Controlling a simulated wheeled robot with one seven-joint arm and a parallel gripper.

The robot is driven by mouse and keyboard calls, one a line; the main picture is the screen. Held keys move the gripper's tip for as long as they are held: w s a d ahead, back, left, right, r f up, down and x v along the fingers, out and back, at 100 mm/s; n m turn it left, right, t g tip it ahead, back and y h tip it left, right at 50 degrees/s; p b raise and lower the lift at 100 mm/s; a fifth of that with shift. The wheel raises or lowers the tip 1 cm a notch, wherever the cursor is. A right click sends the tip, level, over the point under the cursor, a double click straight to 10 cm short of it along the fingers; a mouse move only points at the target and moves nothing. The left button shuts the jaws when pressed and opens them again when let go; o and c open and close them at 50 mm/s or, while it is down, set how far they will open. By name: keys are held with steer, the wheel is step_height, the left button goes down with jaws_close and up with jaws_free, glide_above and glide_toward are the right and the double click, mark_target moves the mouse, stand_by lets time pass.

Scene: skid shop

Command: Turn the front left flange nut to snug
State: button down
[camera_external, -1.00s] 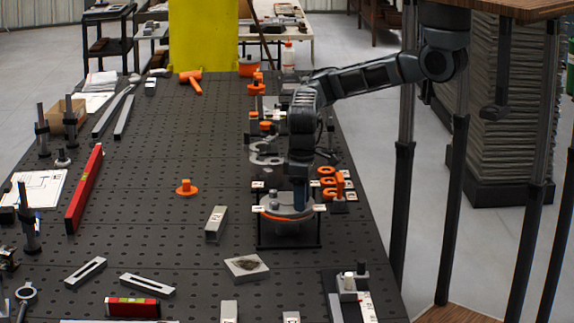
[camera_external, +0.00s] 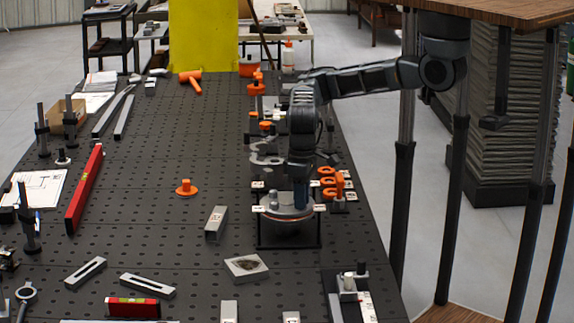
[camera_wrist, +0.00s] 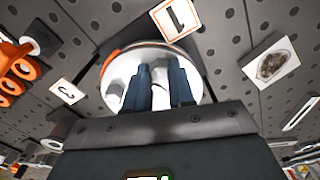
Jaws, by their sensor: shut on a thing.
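The round grey flange (camera_external: 280,212) sits in a black frame near the right side of the bench. In the wrist view its pale disc (camera_wrist: 200,92) has an orange edge at the upper left. My gripper (camera_external: 301,207) points down over the flange. In the wrist view its two blue fingers (camera_wrist: 160,92) are closed around a small pale flange nut (camera_wrist: 160,88), mostly hidden between them. Another small grey stud or nut (camera_wrist: 113,92) stands left of the fingers. I cannot tell from the pictures which position the held nut has.
Orange rings on a stand (camera_external: 328,182) are close on the right. A grey block with a dark patch (camera_external: 246,267) and a metal bar (camera_external: 215,223) lie nearby. The perforated bench (camera_external: 150,225) has bare room to the left.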

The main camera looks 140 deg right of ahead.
steer(key=m+b, duration=0.2)
steer(key=b, duration=0.1)
steer(key=m+b, duration=0.2)
steer(key=b, duration=0.2)
steer(key=shift+f, duration=0.3)
steer(key=m+b, duration=0.2)
steer(key=shift+r+b, duration=0.25)
steer(key=shift+b, duration=0.1)
steer(key=shift+r+m, duration=0.1)
steer(key=shift+m, duration=0.2)
steer(key=c, duration=1)
jaws_free()
steer(key=shift+o, duration=0.2)
step_height(320, 180, up, 8)
steer(key=shift+f, duration=0.1)
